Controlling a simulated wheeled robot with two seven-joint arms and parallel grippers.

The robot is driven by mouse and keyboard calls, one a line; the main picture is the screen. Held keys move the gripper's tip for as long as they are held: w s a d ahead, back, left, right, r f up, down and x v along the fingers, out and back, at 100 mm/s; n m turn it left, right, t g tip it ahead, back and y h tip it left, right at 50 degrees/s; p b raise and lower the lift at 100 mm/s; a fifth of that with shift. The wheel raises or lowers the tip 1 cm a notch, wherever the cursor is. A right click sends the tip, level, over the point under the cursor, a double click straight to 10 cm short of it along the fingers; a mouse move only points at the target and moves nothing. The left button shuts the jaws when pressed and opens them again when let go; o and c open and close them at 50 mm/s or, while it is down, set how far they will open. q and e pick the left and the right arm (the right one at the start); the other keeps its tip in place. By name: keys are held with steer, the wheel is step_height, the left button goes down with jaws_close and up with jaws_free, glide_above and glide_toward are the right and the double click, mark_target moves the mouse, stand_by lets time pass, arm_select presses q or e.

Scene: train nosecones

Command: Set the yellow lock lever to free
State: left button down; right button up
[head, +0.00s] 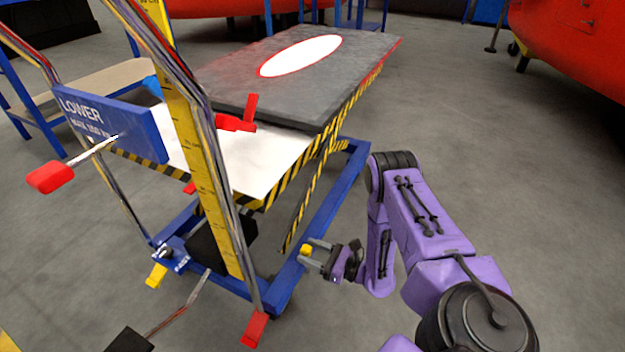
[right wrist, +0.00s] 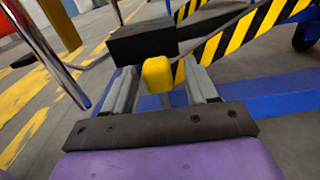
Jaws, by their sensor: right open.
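A yellow lever end (head: 306,249) shows at my right gripper (head: 311,253), beside the blue base frame of the lift cart. In the right wrist view the yellow lever (right wrist: 157,74) stands between the two grey fingers of my open right gripper (right wrist: 162,88), with a visible gap on the right side. Contact on the left finger cannot be told. Another yellow lever (head: 157,275) sits at the cart's left front corner, by a small blue plate with lettering too small to read surely. My left gripper is out of view.
The lift cart's blue frame (head: 328,212) carries a white platform (head: 268,165) with a grey slab (head: 345,72) on top. A red-ended handle (head: 50,177) and a red pedal (head: 254,330) stick out. A black block (right wrist: 143,42) is behind the lever. Floor to the right is clear.

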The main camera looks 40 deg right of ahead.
steer(key=p+v, duration=0.2)
steer(key=v, duration=0.8)
steer(key=shift+s, duration=0.25)
steer(key=shift+f, duration=0.1)
